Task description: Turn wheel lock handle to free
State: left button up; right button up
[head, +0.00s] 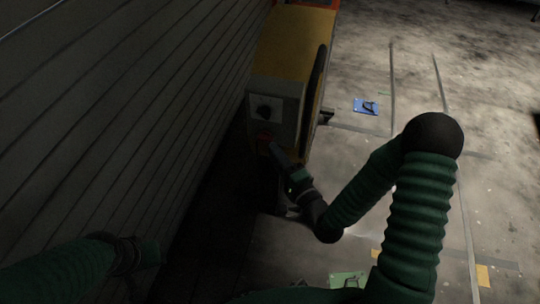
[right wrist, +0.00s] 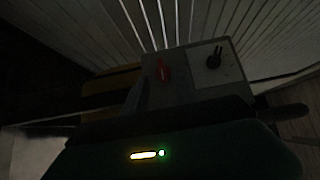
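A grey control box (head: 287,92) sits on the near end of a yellow machine. Its face carries a black rotary handle (head: 264,109) on a pale plate, and a red handle (head: 264,135) below it. No readable label shows which is the wheel lock handle. In the right wrist view the red handle (right wrist: 163,70) is left of the black handle (right wrist: 214,57). My right gripper (head: 277,152) is just below the red handle, close to the box; contact and finger opening are too dark to tell. My left gripper (head: 144,253) is at lower left, dark and away from the box.
A slatted wall (head: 110,100) runs along the left, close to the yellow machine (head: 290,45). A blue sheet (head: 366,106) and a green sheet (head: 347,280) lie on the floor. The floor at right is mostly open, with taped lines.

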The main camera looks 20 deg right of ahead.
aim_at(268, 142)
jog(key=w, duration=0.1)
jog(key=w+a, duration=0.1)
jog(key=w, duration=0.1)
jog(key=shift+w+a+r, duration=0.15)
jog(key=shift+w+a, duration=0.1)
jog(key=shift+a, duration=0.1)
jog(key=shift+w+d+b, duration=0.3)
jog(key=shift+w+d, duration=0.25)
jog(key=shift+d, duration=0.35)
jog(key=shift+a, duration=0.45)
jog(key=c, duration=0.3)
grip_shut()
jog(key=shift+d, duration=0.1)
